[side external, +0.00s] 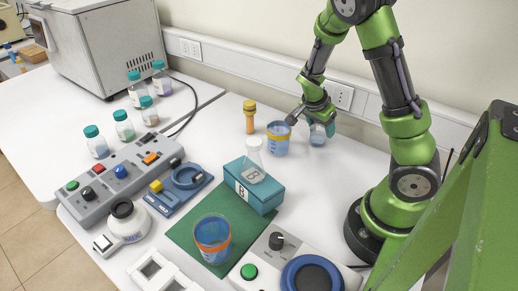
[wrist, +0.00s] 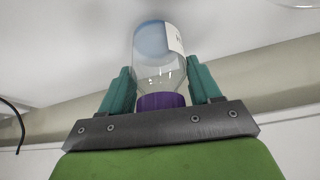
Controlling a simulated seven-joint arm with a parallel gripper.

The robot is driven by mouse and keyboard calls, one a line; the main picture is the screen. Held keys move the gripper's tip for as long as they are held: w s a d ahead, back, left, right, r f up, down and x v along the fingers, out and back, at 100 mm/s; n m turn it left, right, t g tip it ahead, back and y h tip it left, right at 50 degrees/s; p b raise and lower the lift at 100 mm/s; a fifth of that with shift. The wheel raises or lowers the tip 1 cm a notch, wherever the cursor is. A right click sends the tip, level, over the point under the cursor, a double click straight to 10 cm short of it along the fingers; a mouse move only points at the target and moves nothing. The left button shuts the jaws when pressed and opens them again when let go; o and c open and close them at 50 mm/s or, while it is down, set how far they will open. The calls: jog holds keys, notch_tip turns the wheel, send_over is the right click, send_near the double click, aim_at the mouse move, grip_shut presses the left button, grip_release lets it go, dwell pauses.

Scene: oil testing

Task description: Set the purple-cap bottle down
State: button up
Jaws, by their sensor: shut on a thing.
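My gripper (side external: 320,124) is shut on a purple-cap bottle (side external: 317,135) near the back of the white table, right of the blue beaker. In the wrist view the clear bottle (wrist: 160,62) sits between the two teal fingers of my gripper (wrist: 160,80), its purple cap (wrist: 161,101) toward the palm and its base pointing away. It has a white label and a bluish base. The side view shows it roughly upright and low over the table; I cannot tell whether its base touches the surface.
A blue beaker (side external: 278,138) and a yellow-capped tube (side external: 249,116) stand just left of my gripper. A teal box (side external: 252,184) and a green mat (side external: 190,233) lie nearer. White table right of the beaker is clear.

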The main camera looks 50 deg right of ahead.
jog(key=shift+f, duration=0.2)
jog(key=o, duration=1.2)
jog(key=shift+f, duration=0.1)
jog(key=shift+c, duration=0.2)
jog(key=v, duration=1.2)
jog(key=s+a+r+n+t+y, duration=0.2)
jog(key=a+r+n+t+y, duration=0.1)
jog(key=a+n, duration=0.5)
jog(key=s+a+r+n+t+y, duration=0.2)
jog(key=a+r+n+t, duration=0.3)
jog(key=a, duration=0.7)
notch_tip(320, 180, up, 3)
jog(key=n+y, duration=0.1)
jog(key=n, duration=0.2)
jog(key=shift+s+f+y, duration=0.15)
jog(key=shift+s+y, duration=0.2)
jog(key=shift+y, duration=0.05)
